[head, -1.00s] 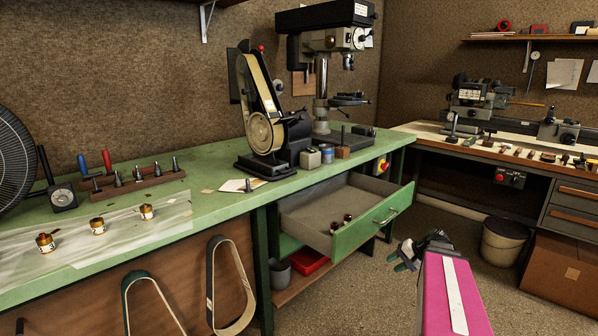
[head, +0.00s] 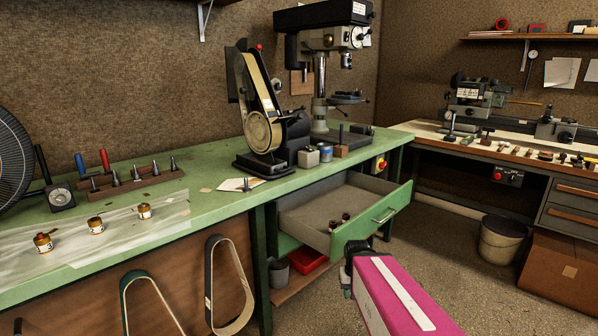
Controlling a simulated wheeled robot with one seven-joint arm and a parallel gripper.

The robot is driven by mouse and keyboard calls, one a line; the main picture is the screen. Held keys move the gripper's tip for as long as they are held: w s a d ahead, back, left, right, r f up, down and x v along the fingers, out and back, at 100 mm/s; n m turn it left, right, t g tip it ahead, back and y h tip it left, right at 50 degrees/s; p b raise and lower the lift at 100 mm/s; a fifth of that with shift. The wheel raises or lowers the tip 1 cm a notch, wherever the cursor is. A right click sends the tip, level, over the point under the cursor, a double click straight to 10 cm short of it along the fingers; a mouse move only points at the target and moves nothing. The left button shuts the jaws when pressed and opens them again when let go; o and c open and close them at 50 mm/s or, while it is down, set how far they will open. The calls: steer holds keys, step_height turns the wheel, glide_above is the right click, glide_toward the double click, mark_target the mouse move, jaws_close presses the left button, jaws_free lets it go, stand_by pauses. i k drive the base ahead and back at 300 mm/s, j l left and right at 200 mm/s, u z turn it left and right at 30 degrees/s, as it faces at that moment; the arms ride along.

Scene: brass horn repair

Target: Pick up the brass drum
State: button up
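Three small brass drums stand in a row on a pale sheet at the left of the green bench: a left one (head: 43,243), a middle one (head: 96,226) and a right one (head: 144,211). Each has a pale band around it. Two small dark and brass-coloured pieces (head: 340,221) are inside the open bench drawer (head: 372,222); they are too small to make out well. My gripper (head: 352,258) is in front of the drawer, at the end of my pink arm, well to the right of the three drums. Its fingers are mostly hidden, and I see nothing held.
The drawer juts out from the bench (head: 215,190). A belt sander (head: 265,130) and a drill press (head: 322,90) stand behind it. A rack of tools (head: 130,183) stands behind the drums. A bin (head: 502,240) and a cardboard box (head: 565,270) are on the floor at right.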

mark_target(96, 227)
steer(key=u, duration=1.8)
steer(key=l+u, duration=0.6)
steer(key=l, duration=0.1)
